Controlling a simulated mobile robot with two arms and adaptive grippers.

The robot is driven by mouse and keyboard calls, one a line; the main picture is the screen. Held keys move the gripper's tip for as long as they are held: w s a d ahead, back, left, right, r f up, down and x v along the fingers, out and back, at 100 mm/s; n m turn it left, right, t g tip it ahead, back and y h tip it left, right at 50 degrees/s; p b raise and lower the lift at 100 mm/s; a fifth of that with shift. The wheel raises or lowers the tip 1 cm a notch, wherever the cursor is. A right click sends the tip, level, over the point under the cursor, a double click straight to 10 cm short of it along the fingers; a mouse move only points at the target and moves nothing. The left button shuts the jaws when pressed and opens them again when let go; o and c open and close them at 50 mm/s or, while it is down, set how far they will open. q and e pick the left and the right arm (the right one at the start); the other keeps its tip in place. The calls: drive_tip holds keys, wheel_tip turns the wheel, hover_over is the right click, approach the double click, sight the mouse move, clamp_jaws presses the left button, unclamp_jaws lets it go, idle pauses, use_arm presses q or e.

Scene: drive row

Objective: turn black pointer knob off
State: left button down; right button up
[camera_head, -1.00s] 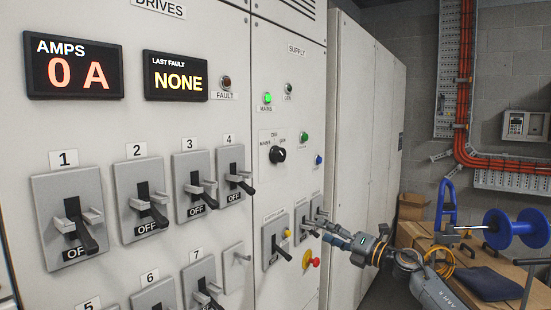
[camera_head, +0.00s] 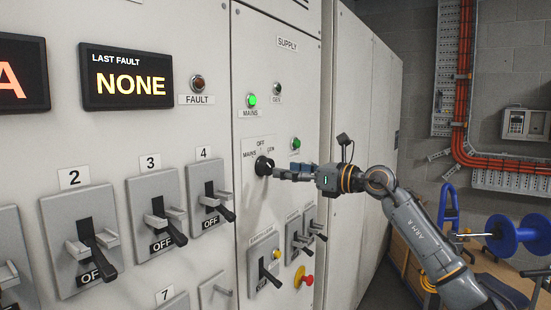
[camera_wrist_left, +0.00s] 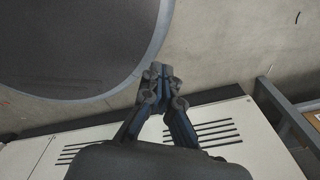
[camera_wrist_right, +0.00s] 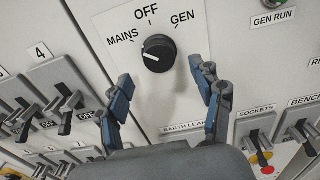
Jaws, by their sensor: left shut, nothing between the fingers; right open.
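The black pointer knob (camera_head: 263,166) is on the supply panel, below the green MAINS lamp. In the right wrist view the knob (camera_wrist_right: 158,53) sits below the labels MAINS, OFF and GEN. Its white mark is on the left side, towards MAINS. My right gripper (camera_head: 277,172) is just right of the knob in the head view. In the right wrist view the right gripper (camera_wrist_right: 161,76) is open, one finger on each side below the knob, with nothing between them. My left gripper (camera_wrist_left: 157,73) is shut and empty, away from the panel.
Several breaker levers, including lever 4 (camera_head: 219,210), are left of the knob. The earth leakage switch (camera_head: 265,272) and a red push button (camera_head: 306,281) are below it. A blue reel (camera_head: 515,232) stands at the right.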

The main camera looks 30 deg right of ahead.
sight(271, 167)
drive_tip(key=p+x, duration=0.1)
drive_tip(key=x, duration=0.2)
drive_tip(key=shift+w+a+r, duration=0.15)
drive_tip(key=shift+w+a, duration=0.1)
drive_tip(key=shift+w, duration=0.45)
drive_tip(key=shift+a, duration=0.1)
drive_tip(key=c, duration=1.1)
use_arm(q)
drive_tip(key=shift+w+d+r, duration=0.15)
drive_tip(key=shift+w+r, duration=0.15)
drive_tip(key=shift+r, duration=0.2)
drive_tip(key=shift+w+d+r, duration=0.15)
drive_tip(key=shift+w+r, duration=0.1)
drive_tip(key=shift+r, duration=0.25)
use_arm(e)
drive_tip(key=shift+c, duration=0.2)
